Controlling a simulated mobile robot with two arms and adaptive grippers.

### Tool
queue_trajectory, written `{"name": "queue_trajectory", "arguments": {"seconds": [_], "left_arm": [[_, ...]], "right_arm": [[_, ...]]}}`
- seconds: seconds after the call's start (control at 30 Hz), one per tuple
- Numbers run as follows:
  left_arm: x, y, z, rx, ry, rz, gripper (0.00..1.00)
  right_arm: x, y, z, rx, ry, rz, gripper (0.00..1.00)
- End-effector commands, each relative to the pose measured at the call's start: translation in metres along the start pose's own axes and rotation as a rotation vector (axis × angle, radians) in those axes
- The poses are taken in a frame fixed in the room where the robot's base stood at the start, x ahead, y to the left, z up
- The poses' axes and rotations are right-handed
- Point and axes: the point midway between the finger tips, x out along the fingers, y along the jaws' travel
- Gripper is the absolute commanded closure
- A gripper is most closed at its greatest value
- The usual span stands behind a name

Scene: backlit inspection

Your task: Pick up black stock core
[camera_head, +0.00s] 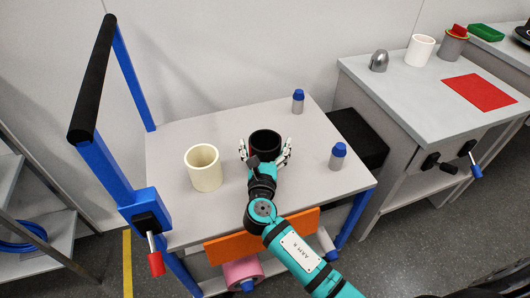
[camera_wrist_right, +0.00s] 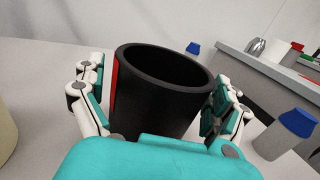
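The black stock core (camera_head: 265,141), a hollow open-topped cylinder, stands upright on the grey cart top. In the right wrist view the black core (camera_wrist_right: 165,90) fills the middle, with a red patch on its left side. My right gripper (camera_head: 265,152) reaches it from the front, with one finger on each side of it. The fingers are spread, with a narrow gap seen at the left; contact at the right cannot be told. The core's lower part is hidden by my gripper. My left gripper is not in view.
A cream hollow cylinder (camera_head: 203,168) stands left of the core. Blue-capped bottles (camera_head: 338,157) stand to the right and behind (camera_head: 298,102). The cart's blue handle frame (camera_head: 103,170) rises at left. A side bench (camera_head: 420,97) at right holds a white cylinder (camera_head: 419,50) and a red mat (camera_head: 480,91).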

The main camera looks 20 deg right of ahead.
Motion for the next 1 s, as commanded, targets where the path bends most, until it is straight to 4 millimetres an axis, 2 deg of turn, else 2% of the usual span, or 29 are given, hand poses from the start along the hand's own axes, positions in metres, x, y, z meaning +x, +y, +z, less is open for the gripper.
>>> {"name": "queue_trajectory", "arguments": {"seconds": [0.03,0.4,0.9,1.0], "left_arm": [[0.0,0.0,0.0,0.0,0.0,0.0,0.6],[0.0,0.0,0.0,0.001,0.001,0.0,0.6],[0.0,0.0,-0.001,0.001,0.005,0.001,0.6],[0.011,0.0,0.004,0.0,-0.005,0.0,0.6]], "right_arm": [[0.0,0.0,0.0,0.0,0.0,0.0,0.07],[-0.001,0.0,0.0,0.0,0.0,0.0,0.53],[0.0,0.0,0.005,0.002,-0.001,0.0,0.54],[0.0,0.0,0.01,0.003,-0.001,0.0,0.54]]}}
